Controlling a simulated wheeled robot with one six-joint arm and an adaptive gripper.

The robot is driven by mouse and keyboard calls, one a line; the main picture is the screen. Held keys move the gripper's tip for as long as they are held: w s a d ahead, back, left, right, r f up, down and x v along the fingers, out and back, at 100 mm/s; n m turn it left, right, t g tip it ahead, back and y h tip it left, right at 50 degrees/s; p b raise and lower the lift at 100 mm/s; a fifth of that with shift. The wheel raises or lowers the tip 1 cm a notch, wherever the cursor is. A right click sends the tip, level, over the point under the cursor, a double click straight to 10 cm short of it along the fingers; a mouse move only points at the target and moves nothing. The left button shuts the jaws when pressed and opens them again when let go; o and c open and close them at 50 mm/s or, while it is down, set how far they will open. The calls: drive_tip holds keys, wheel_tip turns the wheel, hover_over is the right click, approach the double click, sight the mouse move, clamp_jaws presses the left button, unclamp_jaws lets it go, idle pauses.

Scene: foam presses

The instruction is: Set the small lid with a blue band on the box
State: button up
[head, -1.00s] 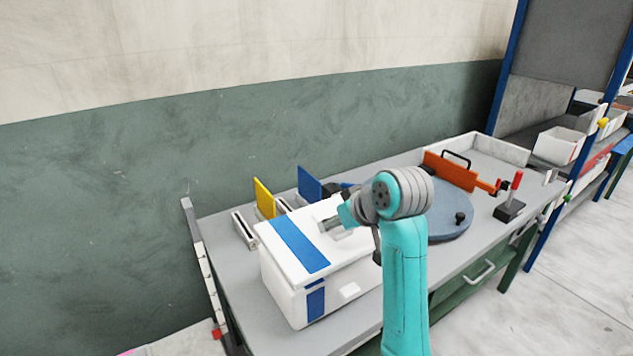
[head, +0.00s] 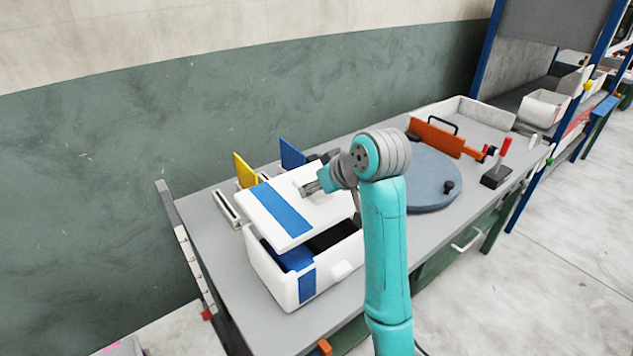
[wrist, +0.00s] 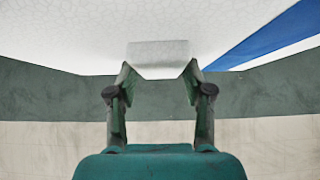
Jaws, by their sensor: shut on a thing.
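The white lid with a blue band (head: 282,208) is held over the box, toward its back side in the head view. My gripper (head: 312,187) is shut on the lid's pale raised grip. In the wrist view my gripper (wrist: 160,76) has a finger on each side of this grip (wrist: 158,55), and the lid's white face fills the top. The white box (head: 268,277) stands on the table with a blue band on its front. Its front opening shows a dark inside and something blue. The lid hides the back of the box.
A yellow plate (head: 244,170) and a blue plate (head: 292,154) stand upright behind the lid. A round grey-blue disc (head: 432,180), an orange bar (head: 436,138) and a red-handled clamp (head: 500,165) are to the right. The grey table (head: 222,262) is clear at its left front.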

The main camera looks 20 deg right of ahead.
sight(332, 208)
wheel_tip(332, 208, down, 8)
idle(1.0)
drive_tip(key=o, duration=1.1)
drive_tip(key=shift+s+r, duration=0.1)
drive_tip(key=shift+r, duration=0.05)
drive_tip(key=v, duration=0.7)
drive_tip(key=shift+s+r, duration=0.1)
